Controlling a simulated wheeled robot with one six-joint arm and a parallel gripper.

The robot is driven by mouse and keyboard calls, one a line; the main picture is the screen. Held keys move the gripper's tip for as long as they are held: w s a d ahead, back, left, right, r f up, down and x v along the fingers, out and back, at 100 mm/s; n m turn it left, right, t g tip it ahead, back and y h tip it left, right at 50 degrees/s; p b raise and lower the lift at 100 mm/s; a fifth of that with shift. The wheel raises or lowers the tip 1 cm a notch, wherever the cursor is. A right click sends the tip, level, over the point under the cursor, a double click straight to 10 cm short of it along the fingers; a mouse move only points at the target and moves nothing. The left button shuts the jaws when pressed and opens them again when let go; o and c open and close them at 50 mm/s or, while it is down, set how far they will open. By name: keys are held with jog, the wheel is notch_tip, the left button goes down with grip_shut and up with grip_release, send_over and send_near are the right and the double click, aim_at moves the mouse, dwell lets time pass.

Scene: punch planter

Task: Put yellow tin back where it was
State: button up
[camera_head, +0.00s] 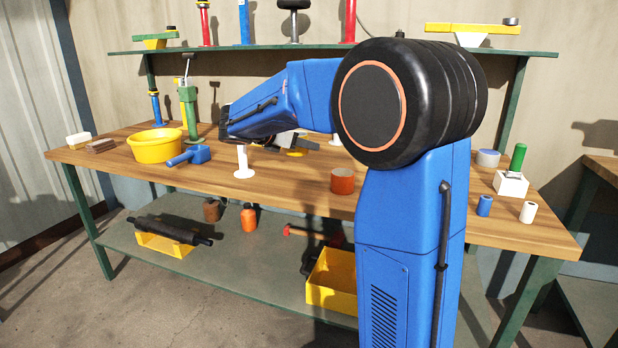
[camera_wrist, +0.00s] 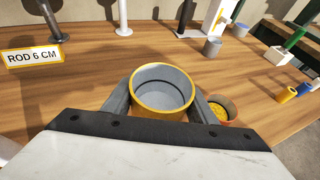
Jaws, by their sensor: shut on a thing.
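The yellow tin (camera_wrist: 162,113) is an open round can with a yellow outside and a grey, empty-looking inside. My gripper (camera_wrist: 160,97) is shut on it, one finger on each side, in the wrist view. The wrist view does not show clearly whether the tin touches the wooden table. In the head view my arm hides most of the gripper, and a small yellow patch (camera_head: 296,153) shows under it; I cannot tell if that is the tin.
An orange-red tin (camera_head: 342,181) stands close by, with yellow contents in the wrist view (camera_wrist: 218,121). A white post (camera_head: 243,166), a blue scoop (camera_head: 190,156) and a yellow bowl (camera_head: 154,147) stand left. A "ROD 6 CM" sign (camera_wrist: 34,57) shows. The table front (camera_head: 285,193) is mostly bare.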

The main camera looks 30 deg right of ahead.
send_over(303, 180)
notch_tip(303, 180, down, 5)
jog(key=shift+d+f, duration=0.1)
jog(key=shift+d, duration=0.05)
jog(key=shift+w+f, duration=0.1)
jog(key=shift+f, duration=2.25)
jog(key=o, duration=1.2)
jog(key=shift+f, duration=0.15)
